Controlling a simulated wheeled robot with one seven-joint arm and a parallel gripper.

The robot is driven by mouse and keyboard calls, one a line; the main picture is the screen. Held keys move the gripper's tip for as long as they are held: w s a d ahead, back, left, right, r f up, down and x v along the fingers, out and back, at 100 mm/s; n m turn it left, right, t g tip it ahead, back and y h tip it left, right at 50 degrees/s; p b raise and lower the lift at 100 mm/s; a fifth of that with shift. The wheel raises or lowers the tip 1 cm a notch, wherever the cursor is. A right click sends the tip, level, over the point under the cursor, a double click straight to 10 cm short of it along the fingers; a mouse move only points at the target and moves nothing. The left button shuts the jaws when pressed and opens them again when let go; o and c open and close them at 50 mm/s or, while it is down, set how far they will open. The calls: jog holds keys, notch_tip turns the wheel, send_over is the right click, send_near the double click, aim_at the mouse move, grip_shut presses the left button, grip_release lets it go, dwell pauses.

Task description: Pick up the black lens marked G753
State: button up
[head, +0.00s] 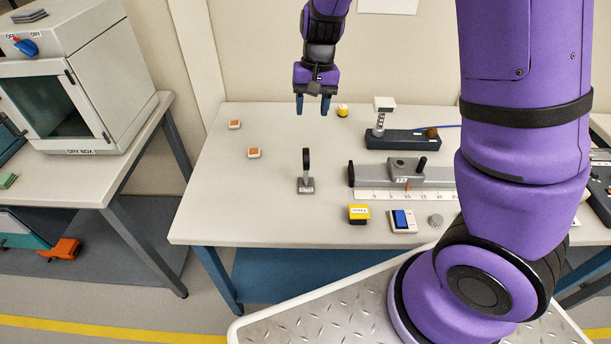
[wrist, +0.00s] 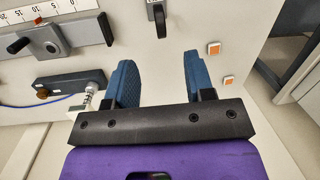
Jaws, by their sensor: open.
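A black lens (head: 306,160) stands upright on a small grey base on the white table, left of the ruled rail in the head view. A label shows on its base, too small to read. My gripper (head: 313,106) hangs above the back of the table, fingers pointing down. It also shows in the wrist view (wrist: 157,75), with two blue fingers apart and nothing between them.
The grey rail (head: 437,176) with a carrier stands right of the lens. A dark block (head: 385,139) with a post is behind it. A yellow block (head: 358,213) and a blue-screen device (head: 402,220) lie in front. Two orange-topped pieces (head: 254,153) lie left. The table's left front is clear.

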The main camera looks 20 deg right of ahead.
send_near(306, 161)
jog(key=w, duration=0.1)
jog(key=w+f, duration=0.1)
jog(key=shift+w+f+m+g+h, duration=0.25)
jog(key=shift+w+m+g+h, duration=0.05)
jog(key=shift+g+h, duration=0.1)
jog(key=f, duration=0.7)
jog(key=s+f, duration=0.1)
jog(key=f, duration=0.2)
jog(key=shift+a+f, duration=0.15)
jog(key=shift+f, duration=0.15)
jog(key=shift+c, duration=0.2)
grip_shut()
